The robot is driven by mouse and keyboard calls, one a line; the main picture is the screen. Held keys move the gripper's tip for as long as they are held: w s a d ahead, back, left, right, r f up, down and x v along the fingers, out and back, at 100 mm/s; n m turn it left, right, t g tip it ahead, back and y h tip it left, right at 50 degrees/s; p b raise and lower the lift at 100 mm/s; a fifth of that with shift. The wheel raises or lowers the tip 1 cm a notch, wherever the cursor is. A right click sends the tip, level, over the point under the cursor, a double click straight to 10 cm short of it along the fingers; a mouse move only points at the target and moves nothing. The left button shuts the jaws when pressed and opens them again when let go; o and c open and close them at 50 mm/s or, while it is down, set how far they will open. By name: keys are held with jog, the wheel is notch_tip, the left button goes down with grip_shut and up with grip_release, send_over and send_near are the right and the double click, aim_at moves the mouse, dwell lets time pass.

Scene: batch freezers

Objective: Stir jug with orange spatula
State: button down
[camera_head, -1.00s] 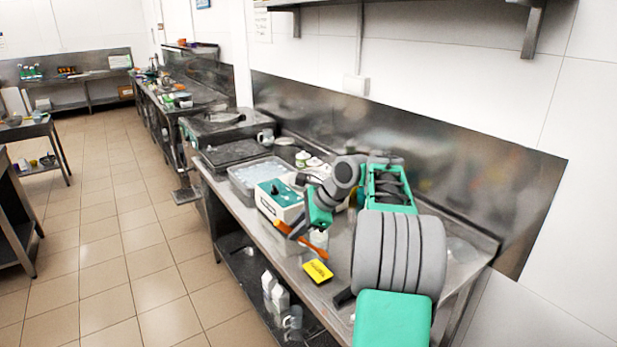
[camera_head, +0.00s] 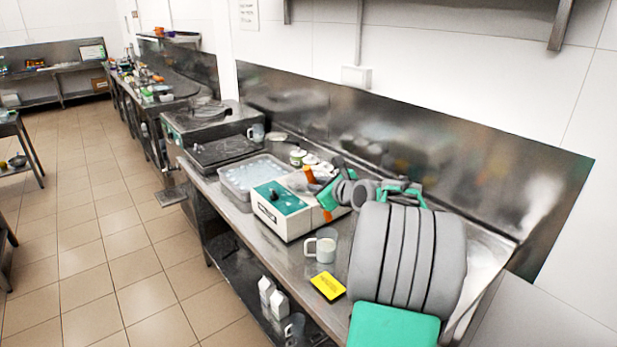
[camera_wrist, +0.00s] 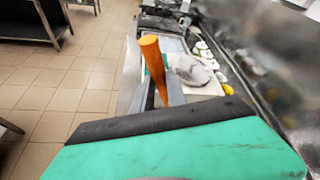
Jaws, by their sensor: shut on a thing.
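The jug (camera_head: 321,249) is a clear cup-like vessel with a handle on its left and pale contents. It stands upright on the steel counter in the head view. My gripper (camera_head: 318,188) is shut on the orange spatula, above and behind the jug and apart from it. The spatula's orange top end (camera_head: 309,174) shows above the gripper, and a lower orange part (camera_head: 327,215) shows below. In the wrist view the orange handle (camera_wrist: 153,58) stands up between my gripper's grey fingers (camera_wrist: 157,92). The spatula's lower end is not clear.
A white machine with a green top (camera_head: 285,214) stands left of the jug. A tray of pale pieces (camera_head: 230,181) lies behind it. A yellow sponge-like block (camera_head: 327,287) lies in front of the jug. Small tubs (camera_head: 298,157) stand near the wall.

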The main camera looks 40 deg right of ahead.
notch_tip(320, 180, down, 12)
jog(key=b, duration=0.8)
dwell(0.5)
jog(key=shift+w+r, duration=0.1)
